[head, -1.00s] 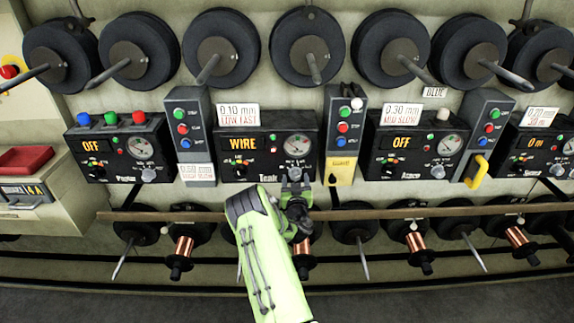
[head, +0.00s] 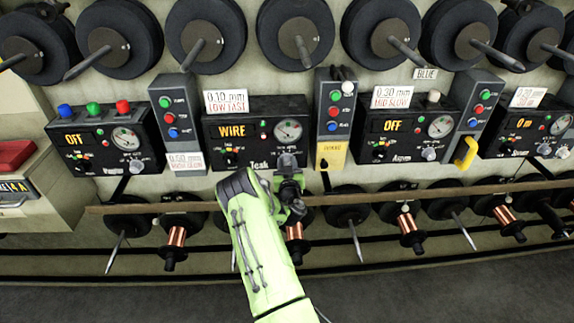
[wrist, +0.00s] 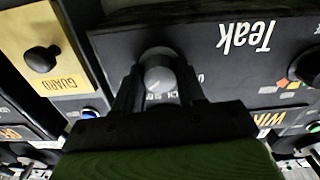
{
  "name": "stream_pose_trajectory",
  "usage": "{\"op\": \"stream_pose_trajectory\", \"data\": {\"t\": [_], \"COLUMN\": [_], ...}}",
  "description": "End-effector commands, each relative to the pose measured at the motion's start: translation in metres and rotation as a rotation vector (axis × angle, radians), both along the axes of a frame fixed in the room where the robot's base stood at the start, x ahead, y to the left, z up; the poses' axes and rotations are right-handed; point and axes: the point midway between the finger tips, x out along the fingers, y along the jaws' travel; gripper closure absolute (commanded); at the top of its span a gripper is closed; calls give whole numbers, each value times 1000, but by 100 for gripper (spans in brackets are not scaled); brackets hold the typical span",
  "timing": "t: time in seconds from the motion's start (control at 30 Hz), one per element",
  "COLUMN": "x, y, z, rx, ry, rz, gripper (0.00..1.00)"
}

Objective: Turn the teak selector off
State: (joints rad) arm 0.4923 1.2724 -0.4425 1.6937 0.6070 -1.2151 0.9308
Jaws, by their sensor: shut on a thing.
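The Teak box (head: 256,122) is a black control panel near the middle of the head view, with a lit display (head: 232,131) reading WIRE and a round gauge. Its selector, a grey knob (wrist: 158,72), shows in the wrist view below the upside-down Teak label. In the head view my gripper (head: 288,168) covers the knob at the box's lower right. My gripper (wrist: 160,88) is shut on the knob, one finger on each side. The knob's markings are mostly hidden by the fingers.
A yellow GUARD plate (head: 330,155) with a black knob is right of Teak. The Aspen box (head: 397,124) further right and the left box (head: 100,139) read OFF. A wooden rail (head: 400,193) runs below the boxes. Spools hang above and below.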

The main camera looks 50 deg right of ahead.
Motion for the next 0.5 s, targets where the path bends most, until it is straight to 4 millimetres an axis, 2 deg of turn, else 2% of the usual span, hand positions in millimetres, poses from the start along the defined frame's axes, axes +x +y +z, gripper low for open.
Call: {"op": "stream_pose_trajectory", "data": {"t": [0.27, 0.5], "x": [0, 1], "y": [0, 1], "z": [-1, -2], "rx": [-73, -205], "ry": [82, 232], "rz": [1, 2], "gripper": [91, 91]}}
